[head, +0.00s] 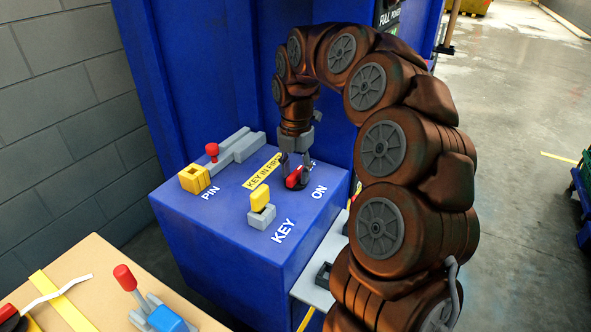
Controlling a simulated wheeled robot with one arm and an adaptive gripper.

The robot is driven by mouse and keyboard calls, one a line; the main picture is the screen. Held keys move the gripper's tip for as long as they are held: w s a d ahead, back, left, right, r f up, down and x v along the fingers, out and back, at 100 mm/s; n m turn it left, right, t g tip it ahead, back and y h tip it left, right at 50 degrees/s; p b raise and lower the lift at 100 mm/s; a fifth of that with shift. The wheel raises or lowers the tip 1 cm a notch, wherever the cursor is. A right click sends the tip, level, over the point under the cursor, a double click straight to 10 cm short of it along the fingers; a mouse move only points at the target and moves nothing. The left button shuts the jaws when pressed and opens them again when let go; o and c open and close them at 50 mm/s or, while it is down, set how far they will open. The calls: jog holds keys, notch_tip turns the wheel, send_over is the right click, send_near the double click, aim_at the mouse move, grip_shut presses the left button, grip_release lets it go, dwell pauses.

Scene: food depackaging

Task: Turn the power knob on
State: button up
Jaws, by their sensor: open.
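The red power knob (294,178) sits on top of the blue control box, beside the white "ON" lettering. A yellow key (260,197) stands upright in a grey block to the left of the knob, by the word "KEY".
A yellow pin block (195,179) and a red-knobbed lever (212,150) with grey bars are on the box's left. A blue wall (195,70) rises behind. A tan table (85,268) with a red-handled lever (126,279) stands at lower left.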

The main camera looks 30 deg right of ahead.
grip_shut()
jog(key=shift+m, duration=0.4)
jog(key=m+b, duration=0.2)
jog(key=m, duration=0.1)
jog(key=shift+f, duration=0.15)
jog(key=m+b, duration=0.2)
jog(key=m, duration=0.3)
jog(key=shift+b, duration=0.3)
jog(key=m+b, duration=0.2)
jog(key=m, duration=0.3)
jog(key=shift+m+b, duration=0.9)
jog(key=shift+m, duration=1.2)
